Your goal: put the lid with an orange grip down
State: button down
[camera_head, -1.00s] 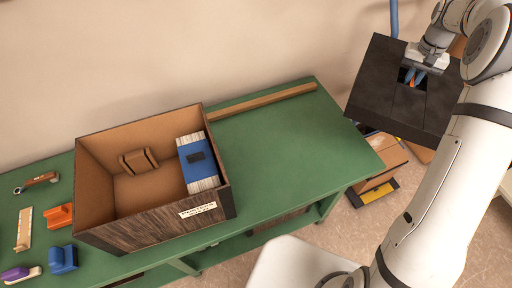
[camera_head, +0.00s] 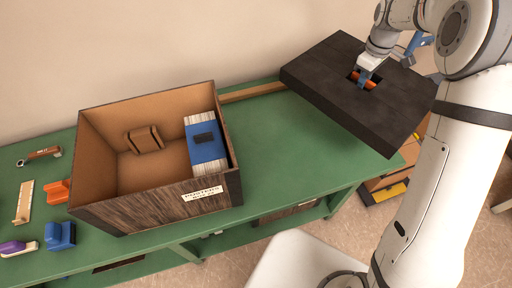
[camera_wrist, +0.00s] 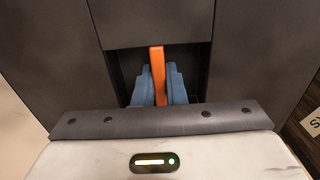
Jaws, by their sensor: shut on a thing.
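The lid (camera_head: 330,78) is a large dark slab with a recess in its middle. An orange grip (camera_head: 367,83) sits in that recess and also shows upright in the wrist view (camera_wrist: 157,75). My gripper (camera_head: 364,75) is shut on the orange grip, its blue fingers on both sides of it. The lid hangs tilted above the right end of the green table, and its near right corner reaches past the table. The lid's underside is hidden.
An open box (camera_head: 150,205) with a dark wood-look front stands on the green table (camera_head: 275,150), holding a blue-and-white bundle (camera_head: 205,144) and a brown piece (camera_head: 143,139). Several small tools lie left of it. A wooden strip (camera_head: 250,92) lies along the back. The table's middle right is bare.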

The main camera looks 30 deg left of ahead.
jog(key=s+a+f+n+b, duration=0.4)
jog(key=s+a+f+n, duration=0.3)
jog(key=s+a+n, duration=0.5)
jog(key=shift+n, duration=0.5)
jog(key=f, duration=0.3)
jog(key=w+f, duration=0.1)
jog(key=f, duration=0.6)
jog(key=shift+w+f+p, duration=0.1)
jog(key=shift+w+p, duration=0.15)
jog(key=shift+p, duration=0.1)
jog(key=c, duration=2)
grip_release()
jog(key=shift+f, duration=0.15)
jog(key=o, duration=0.5)
